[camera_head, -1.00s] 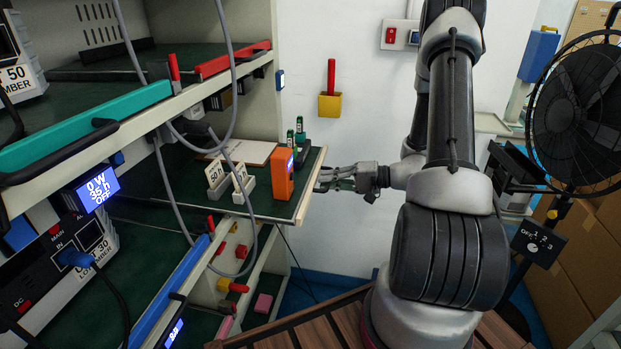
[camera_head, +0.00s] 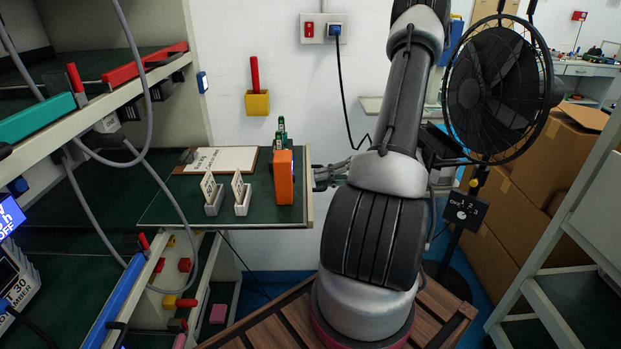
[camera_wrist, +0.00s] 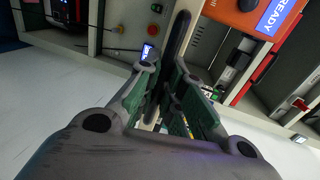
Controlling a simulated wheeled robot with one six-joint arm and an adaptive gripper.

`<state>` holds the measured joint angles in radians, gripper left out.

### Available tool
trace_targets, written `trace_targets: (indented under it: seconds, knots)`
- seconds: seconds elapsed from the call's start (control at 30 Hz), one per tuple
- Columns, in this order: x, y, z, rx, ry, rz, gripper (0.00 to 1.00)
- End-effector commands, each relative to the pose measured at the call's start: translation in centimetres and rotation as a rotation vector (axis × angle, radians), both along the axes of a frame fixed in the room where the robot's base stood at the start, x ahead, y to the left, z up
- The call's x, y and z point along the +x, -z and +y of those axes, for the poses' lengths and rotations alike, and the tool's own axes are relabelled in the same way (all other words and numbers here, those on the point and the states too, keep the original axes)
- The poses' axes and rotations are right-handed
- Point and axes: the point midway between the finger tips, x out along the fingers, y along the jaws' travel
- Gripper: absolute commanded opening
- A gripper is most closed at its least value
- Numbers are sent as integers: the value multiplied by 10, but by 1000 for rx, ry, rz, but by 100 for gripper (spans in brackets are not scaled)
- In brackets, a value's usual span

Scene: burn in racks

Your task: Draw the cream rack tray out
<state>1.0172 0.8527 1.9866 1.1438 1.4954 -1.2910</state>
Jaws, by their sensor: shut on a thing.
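The cream rack tray (camera_head: 262,217) has a dark green top and a cream front edge (camera_head: 309,205). It juts out to the right, past the rack's upright. My gripper (camera_head: 320,177) is at the tray's front edge in the head view, shut on it; the exact grip is partly hidden. In the wrist view my green-padded fingers (camera_wrist: 165,85) close around a dark narrow bar (camera_wrist: 178,42), seemingly part of the tray's front.
On the tray stand an orange device (camera_head: 284,177), two white cards in holders (camera_head: 242,194), a clipboard (camera_head: 222,159) and green-topped items (camera_head: 281,134). Grey cables (camera_head: 150,165) hang before the rack. A black fan (camera_head: 499,90) and cardboard boxes (camera_head: 545,165) stand right.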

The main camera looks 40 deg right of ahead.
Motion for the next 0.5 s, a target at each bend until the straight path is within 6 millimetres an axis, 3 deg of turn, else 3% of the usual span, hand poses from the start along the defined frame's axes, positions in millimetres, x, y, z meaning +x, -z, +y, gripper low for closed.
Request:
trace_targets:
  seconds: [0.5]
  knots:
    - [-10, 1, -13, -3, -1, 3, 0]
